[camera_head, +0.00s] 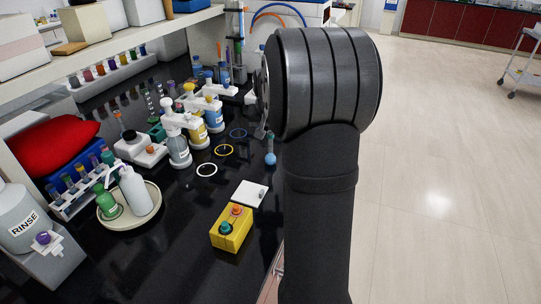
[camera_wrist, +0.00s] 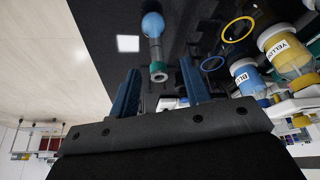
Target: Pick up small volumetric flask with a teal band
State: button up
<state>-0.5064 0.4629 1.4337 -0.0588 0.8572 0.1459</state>
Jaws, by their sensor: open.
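The small flask (camera_head: 270,158) has a round blue bulb and stands on the black bench, just left of my arm in the head view. In the wrist view the flask (camera_wrist: 153,26) shows its blue bulb at the top, and its clear neck runs down to a teal band at the mouth. My gripper (camera_wrist: 158,82) is open, with its two blue fingers apart. The banded mouth appears between the fingertips, with gaps on both sides; I cannot tell the depth between them. In the head view my gripper is mostly hidden by my arm.
Yellow (camera_head: 224,150), white (camera_head: 207,170) and blue rings lie left of the flask. A white pad (camera_head: 249,194) and a yellow box (camera_head: 231,229) with buttons are nearer. The bench's right edge is close by.

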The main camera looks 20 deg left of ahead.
jog(key=shift+w+d+x, duration=0.1)
jog(key=shift+w+x, duration=0.05)
jog(key=shift+x, duration=1.15)
jog(key=shift+w+d+x, duration=0.1)
jog(key=shift+x, duration=1.2)
jog(key=shift+w+d+x, duration=0.1)
jog(key=shift+w+x, duration=0.05)
jog(key=shift+x, duration=1.1)
jog(key=shift+r, duration=0.1)
grip_shut()
